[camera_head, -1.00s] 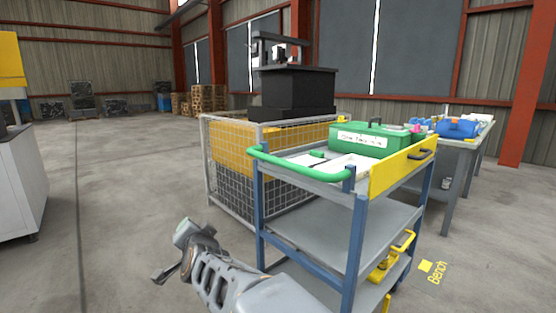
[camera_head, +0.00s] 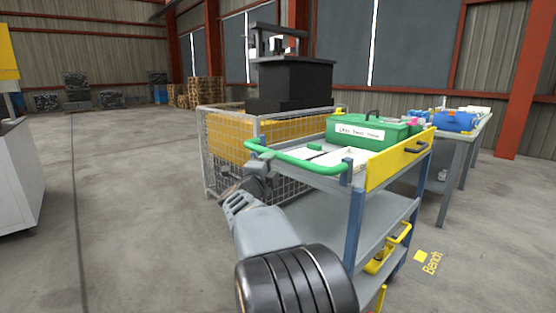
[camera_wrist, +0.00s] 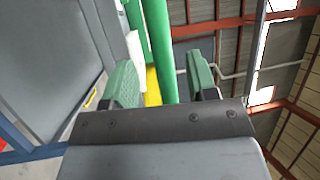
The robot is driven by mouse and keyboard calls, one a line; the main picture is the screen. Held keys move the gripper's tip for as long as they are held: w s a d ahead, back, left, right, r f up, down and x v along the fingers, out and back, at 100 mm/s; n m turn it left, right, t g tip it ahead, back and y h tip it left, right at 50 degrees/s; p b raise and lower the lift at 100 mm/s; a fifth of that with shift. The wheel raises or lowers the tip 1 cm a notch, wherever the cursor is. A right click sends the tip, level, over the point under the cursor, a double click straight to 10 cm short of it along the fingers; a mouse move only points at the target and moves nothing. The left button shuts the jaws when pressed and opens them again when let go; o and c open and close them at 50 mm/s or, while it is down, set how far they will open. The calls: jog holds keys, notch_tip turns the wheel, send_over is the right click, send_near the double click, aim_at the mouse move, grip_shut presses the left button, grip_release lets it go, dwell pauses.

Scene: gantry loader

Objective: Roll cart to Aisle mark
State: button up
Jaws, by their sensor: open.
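The cart (camera_head: 372,225) is blue-framed with grey shelves, a yellow side panel and a green push handle (camera_head: 290,160) at its near left end. It stands on the concrete floor beside a yellow floor mark reading "Bench" (camera_head: 421,257). My gripper (camera_head: 262,172) is at the left part of the handle, just below it. In the wrist view the green handle (camera_wrist: 159,45) runs between the two open, green-padded fingers of my gripper (camera_wrist: 163,82); I cannot tell whether they touch it. No Aisle mark shows in these views.
A green toolbox (camera_head: 366,132) and a white tray sit on the cart's top. A wire-mesh cage (camera_head: 228,160) stands close behind. A workbench (camera_head: 455,145) is at the right and a grey cabinet (camera_head: 20,180) at the left. The floor (camera_head: 130,190) between cabinet and cage is clear.

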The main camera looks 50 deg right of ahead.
aim_at(277, 158)
jog(key=shift+x, duration=3)
grip_shut()
